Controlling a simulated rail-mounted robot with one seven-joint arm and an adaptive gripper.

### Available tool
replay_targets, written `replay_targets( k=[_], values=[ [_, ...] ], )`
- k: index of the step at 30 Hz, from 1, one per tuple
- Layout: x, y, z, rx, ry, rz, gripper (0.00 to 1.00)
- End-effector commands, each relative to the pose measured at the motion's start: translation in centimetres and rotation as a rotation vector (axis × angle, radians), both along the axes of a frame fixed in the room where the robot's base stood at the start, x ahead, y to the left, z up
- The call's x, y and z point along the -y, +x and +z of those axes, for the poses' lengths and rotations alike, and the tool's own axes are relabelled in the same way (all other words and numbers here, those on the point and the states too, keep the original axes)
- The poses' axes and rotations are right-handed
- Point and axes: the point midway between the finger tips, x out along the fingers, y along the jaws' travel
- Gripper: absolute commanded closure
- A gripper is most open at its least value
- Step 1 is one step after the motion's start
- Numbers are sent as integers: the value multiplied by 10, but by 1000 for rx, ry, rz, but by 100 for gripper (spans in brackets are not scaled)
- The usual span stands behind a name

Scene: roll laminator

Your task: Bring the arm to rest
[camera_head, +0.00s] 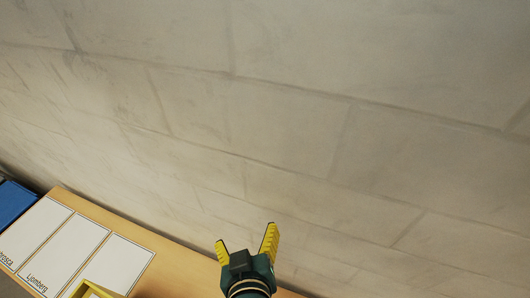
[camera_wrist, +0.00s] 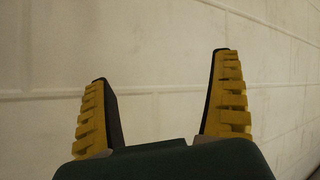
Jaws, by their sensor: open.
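My gripper (camera_head: 246,236) shows at the bottom centre of the head view, with yellow ridged fingers on a dark green body. Its two fingers are spread apart with nothing between them. It points up toward the pale block wall (camera_head: 300,120). In the wrist view my gripper (camera_wrist: 162,95) is also open and empty, with only the wall (camera_wrist: 60,50) beyond the fingertips. The gap between the fingertips and the wall cannot be judged exactly.
A wooden table (camera_head: 165,262) runs along the wall at the lower left. White labelled panels lie on it, one reading "Ljomberg" (camera_head: 68,252). A blue item (camera_head: 14,203) is at the far left. A yellow-edged item (camera_head: 92,290) is partly cut off at the bottom.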

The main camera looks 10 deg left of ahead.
Motion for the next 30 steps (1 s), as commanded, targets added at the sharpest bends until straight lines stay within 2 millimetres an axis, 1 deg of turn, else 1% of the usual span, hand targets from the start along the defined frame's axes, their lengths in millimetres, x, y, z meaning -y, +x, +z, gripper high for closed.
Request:
replay_targets(
  k=[1, 2, 3, 5, 6, 7, 8, 9, 10, 11, 12, 15, 18, 19, 30],
  values=[
    [18, 12, 41, 79, 55, -59, 6],
    [27, 17, 61, 124, 85, -89, 6],
    [39, 22, 86, 178, 123, -126, 6],
    [57, 26, 121, 259, 176, -175, 6],
    [70, 27, 144, 313, 209, -206, 6],
    [80, 28, 162, 359, 239, -231, 6],
    [89, 27, 180, 406, 269, -255, 6],
    [102, 26, 204, 469, 306, -283, 6],
    [112, 23, 221, 515, 333, -303, 6],
    [121, 20, 238, 562, 360, -322, 6],
    [133, 15, 260, 621, 393, -341, 6],
    [153, 3, 306, 754, 432, -369, 6],
    [163, -4, 330, 832, 438, -379, 6],
    [164, -5, 333, 842, 438, -381, 6],
    [164, -6, 333, 849, 437, -381, 6]
  ],
)
